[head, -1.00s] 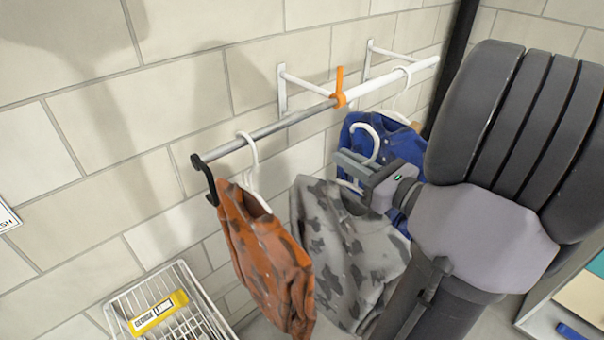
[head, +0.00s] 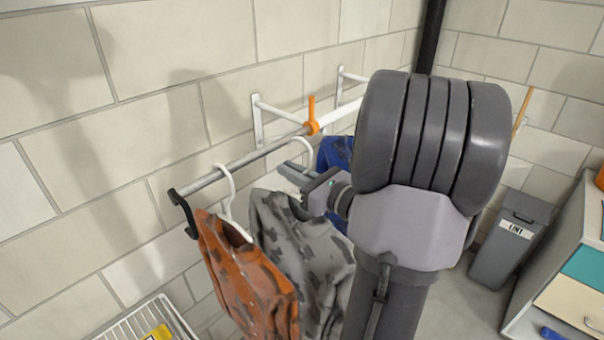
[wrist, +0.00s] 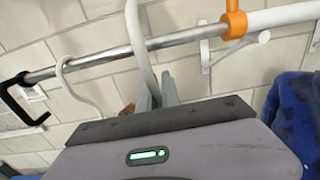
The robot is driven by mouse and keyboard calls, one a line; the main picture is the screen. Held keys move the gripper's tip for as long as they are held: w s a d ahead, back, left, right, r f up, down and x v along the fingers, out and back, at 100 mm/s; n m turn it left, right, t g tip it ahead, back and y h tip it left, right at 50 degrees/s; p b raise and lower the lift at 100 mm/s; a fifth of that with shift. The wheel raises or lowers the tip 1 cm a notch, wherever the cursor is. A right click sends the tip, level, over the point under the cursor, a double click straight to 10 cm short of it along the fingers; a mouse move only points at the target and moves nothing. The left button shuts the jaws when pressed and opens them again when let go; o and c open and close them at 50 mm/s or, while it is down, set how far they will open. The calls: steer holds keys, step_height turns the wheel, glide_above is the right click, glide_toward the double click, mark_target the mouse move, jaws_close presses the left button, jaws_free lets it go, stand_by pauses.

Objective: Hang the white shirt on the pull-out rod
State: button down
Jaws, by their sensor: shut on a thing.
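The pull-out rod (head: 262,150) is a grey metal bar, with a black hook end and an orange collar (head: 312,116). My gripper (head: 300,174) is shut on the white hanger (head: 306,153) of a pale grey-white shirt with dark patches (head: 300,238), the nearest match to the white shirt. The shirt hangs below my gripper, partly hidden by my arm. In the wrist view, the hanger (wrist: 136,45) rises between the fingers (wrist: 156,92) and crosses in front of the rod (wrist: 105,55). I cannot tell whether its hook is over the rod.
An orange shirt (head: 245,275) hangs on the rod by a white hanger, left of the held shirt. A blue shirt (head: 336,153) is to the right, partly hidden. A wire basket (head: 128,326) is at the lower left. A grey bin (head: 510,240) and drawers stand right.

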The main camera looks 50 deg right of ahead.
steer(key=w, duration=0.2)
steer(key=w+f, duration=0.1)
steer(key=w, duration=0.4)
steer(key=shift+w+d+f, duration=0.15)
steer(key=shift+w+d, duration=0.1)
steer(key=shift+d, duration=0.15)
steer(key=shift+s+f, duration=0.1)
steer(key=shift+f, duration=0.3)
steer(key=c, duration=1.5)
jaws_free()
